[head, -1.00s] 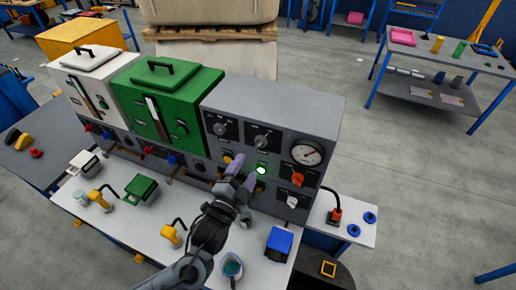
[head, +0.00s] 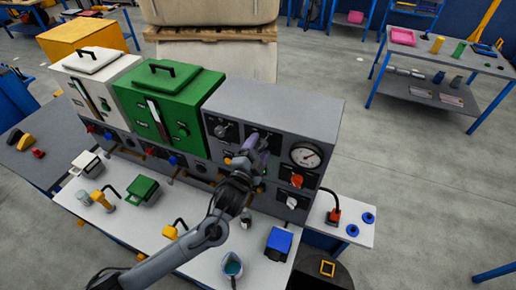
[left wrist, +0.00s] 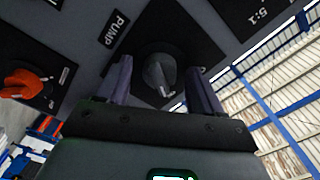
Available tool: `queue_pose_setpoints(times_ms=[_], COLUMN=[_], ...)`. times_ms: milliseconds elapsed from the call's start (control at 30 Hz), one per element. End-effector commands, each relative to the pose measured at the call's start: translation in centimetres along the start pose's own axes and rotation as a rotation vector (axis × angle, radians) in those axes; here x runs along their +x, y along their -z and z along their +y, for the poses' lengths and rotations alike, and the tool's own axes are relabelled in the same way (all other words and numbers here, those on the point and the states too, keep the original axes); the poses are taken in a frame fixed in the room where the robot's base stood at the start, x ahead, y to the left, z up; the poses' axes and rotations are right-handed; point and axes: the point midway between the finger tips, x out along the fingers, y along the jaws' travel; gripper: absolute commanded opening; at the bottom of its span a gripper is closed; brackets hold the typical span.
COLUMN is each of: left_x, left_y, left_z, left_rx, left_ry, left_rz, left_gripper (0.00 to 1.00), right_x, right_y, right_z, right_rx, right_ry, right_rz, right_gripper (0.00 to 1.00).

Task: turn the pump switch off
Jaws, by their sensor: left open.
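The pump switch (left wrist: 160,75) is a dark grey rotary knob with a raised pointer on a black plate, beside a "PUMP" label (left wrist: 114,28) in the left wrist view. My left gripper (left wrist: 161,88) is open, with one purple-grey finger on each side of the knob. I cannot tell whether the fingers touch it. In the head view my left gripper (head: 258,147) is at the upper middle of the grey control panel (head: 285,110) and hides most of that switch. My right gripper is not in view.
Left of the pump switch is another dark knob (head: 221,130). A round gauge (head: 306,155), an orange knob (head: 297,181) and a white knob (head: 291,202) sit to its right.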

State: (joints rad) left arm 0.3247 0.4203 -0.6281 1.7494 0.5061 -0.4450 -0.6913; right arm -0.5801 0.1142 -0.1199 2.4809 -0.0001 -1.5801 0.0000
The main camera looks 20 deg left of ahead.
Motion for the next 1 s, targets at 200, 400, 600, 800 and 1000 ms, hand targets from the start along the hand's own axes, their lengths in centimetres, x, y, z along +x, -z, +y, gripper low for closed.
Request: queue_pose_setpoints(times_ms=[200,400,600,800,1000], left_x=[-0.03,-0.04,-0.04,-0.05,-0.01], left_y=[0.00,-0.01,-0.01,-0.02,-0.01], left_z=[0.01,0.01,0.02,0.04,0.01], left_rx=[0.000,0.000,-0.005,-0.051,-0.168], left_ry=[0.000,0.000,0.000,-0.001,0.000], left_rz=[0.000,0.000,0.000,-0.001,-0.002], left_gripper=[0.50,0.19,0.11,0.11,0.11], right_x=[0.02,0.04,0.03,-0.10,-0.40], right_y=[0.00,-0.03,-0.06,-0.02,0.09], right_z=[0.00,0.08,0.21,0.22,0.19], right_rx=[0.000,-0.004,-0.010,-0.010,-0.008], right_ry=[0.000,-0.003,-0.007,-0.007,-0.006], right_rz=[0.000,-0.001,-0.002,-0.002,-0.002], right_gripper=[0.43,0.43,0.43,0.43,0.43])
